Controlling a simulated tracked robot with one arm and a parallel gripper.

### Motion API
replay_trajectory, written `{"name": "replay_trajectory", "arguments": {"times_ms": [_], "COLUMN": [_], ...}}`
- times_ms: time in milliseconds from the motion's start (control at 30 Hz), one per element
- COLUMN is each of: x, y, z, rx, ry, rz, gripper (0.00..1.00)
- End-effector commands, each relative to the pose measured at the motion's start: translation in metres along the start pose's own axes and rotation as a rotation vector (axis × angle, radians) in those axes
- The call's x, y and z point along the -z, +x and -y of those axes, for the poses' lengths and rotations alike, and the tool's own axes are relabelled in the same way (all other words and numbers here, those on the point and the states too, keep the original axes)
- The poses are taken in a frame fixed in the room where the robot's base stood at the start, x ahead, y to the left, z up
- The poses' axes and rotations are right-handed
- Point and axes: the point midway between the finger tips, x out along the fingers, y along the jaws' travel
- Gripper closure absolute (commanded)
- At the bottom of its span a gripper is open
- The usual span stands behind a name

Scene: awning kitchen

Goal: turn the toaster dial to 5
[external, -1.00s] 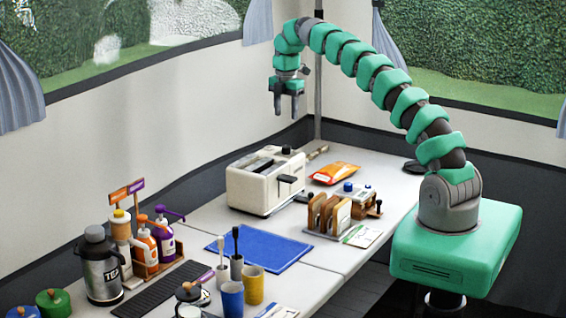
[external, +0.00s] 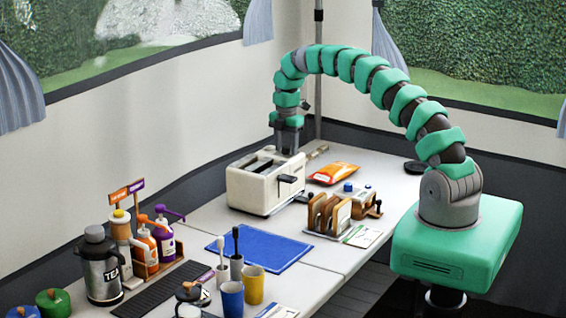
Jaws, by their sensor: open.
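The cream toaster (external: 252,194) stands on the white table, with two dark slots on top and a dark lever (external: 288,180) on its near right end. In the earlier frame a dark round knob, likely the dial, showed on top at the far end. My gripper (external: 286,150) now points straight down over that same spot and covers the knob. The gripper is open, with its fingers at the level of the toaster's top. I cannot tell whether the fingers touch the knob, and no dial numbers are readable.
A blue mat (external: 260,246) lies in front. A flask (external: 102,264), bottles (external: 145,245) and cups (external: 232,298) are at the near left. The wall is close behind the toaster.

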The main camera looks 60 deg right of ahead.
Motion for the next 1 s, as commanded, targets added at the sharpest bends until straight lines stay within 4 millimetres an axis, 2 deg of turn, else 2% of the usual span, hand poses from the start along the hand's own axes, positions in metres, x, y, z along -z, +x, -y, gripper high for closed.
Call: {"name": "replay_trajectory", "arguments": {"times_ms": [133,300,667,1000], "x": [-0.0001,-0.0001,-0.0003,0.0002], "y": [-0.0003,-0.0003,-0.0003,-0.0002], "z": [-0.0002,-0.0002,-0.0007,-0.0019], "rx": [-0.001,-0.001,-0.002,-0.005], "ry": [0.0,0.0,0.039,0.259], "rz": [0.0,0.0,0.001,0.002], "gripper": [0.5,0.94,0.94,0.94]}}
